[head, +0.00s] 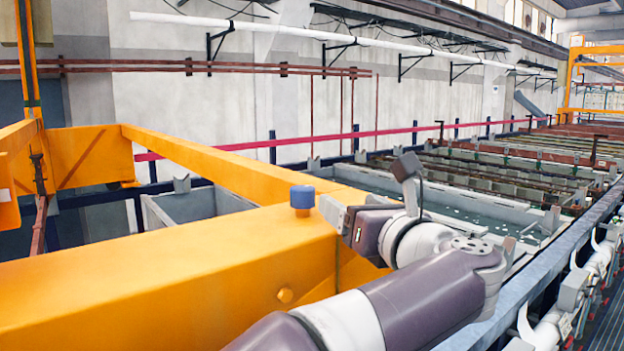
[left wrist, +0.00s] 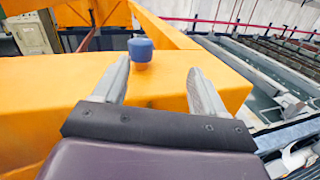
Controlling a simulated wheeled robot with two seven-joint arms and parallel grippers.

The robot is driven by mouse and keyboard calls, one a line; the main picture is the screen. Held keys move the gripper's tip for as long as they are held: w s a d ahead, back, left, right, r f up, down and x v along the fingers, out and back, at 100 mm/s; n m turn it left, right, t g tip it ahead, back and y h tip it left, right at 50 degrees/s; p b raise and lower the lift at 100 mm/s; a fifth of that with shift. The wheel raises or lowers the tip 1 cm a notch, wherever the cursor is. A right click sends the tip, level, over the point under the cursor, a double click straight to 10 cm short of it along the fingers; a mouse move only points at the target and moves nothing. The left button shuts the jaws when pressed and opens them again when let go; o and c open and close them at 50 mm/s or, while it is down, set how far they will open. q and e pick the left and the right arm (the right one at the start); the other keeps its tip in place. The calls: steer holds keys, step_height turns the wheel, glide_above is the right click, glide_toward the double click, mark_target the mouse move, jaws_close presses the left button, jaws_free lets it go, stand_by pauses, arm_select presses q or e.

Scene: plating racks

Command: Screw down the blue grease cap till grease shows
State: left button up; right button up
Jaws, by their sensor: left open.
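The blue grease cap (head: 302,196) stands upright on top of the orange beam (head: 180,265), near the beam's right end. A narrower fitting shows just under it. In the left wrist view the cap (left wrist: 141,49) is ahead of the two fingertips, nearer the left finger than the right. My left gripper (head: 329,209) is open and empty, just right of the cap in the head view. It also shows in the left wrist view (left wrist: 160,67), its fingers spread wide. I see no grease around the cap. My right gripper is in neither view.
An orange side beam (head: 200,165) runs back to the left behind the cap. Grey tanks (head: 470,215) with liquid and racks stretch to the right. A blue-grey rail (head: 540,275) runs along the near right. The beam top around the cap is clear.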

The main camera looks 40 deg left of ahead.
mark_target(308, 191)
arm_select(q)
steer(key=a+p, duration=0.1)
steer(key=s+a+r+n+g+p, duration=0.1)
steer(key=a, duration=0.1)
steer(key=a+n+p, duration=0.1)
steer(key=shift+s+a+r, duration=0.25)
steer(key=shift+a, duration=0.05)
steer(key=p+x, duration=0.1)
steer(key=x, duration=0.1)
steer(key=p+x, duration=0.2)
steer(key=x, duration=0.1)
steer(key=w+f+p+x, duration=0.1)
steer(key=x, duration=0.2)
steer(key=shift+w+d, duration=0.1)
steer(key=shift+d, duration=0.05)
steer(key=shift+a+f+p, duration=0.1)
steer(key=shift+a+p, duration=0.15)
steer(key=shift+p, duration=0.05)
steer(key=shift+s+a, duration=0.15)
steer(key=shift+s, duration=0.1)
steer(key=shift+w, duration=0.2)
steer(key=c, duration=1)
steer(key=shift+o, duration=0.2)
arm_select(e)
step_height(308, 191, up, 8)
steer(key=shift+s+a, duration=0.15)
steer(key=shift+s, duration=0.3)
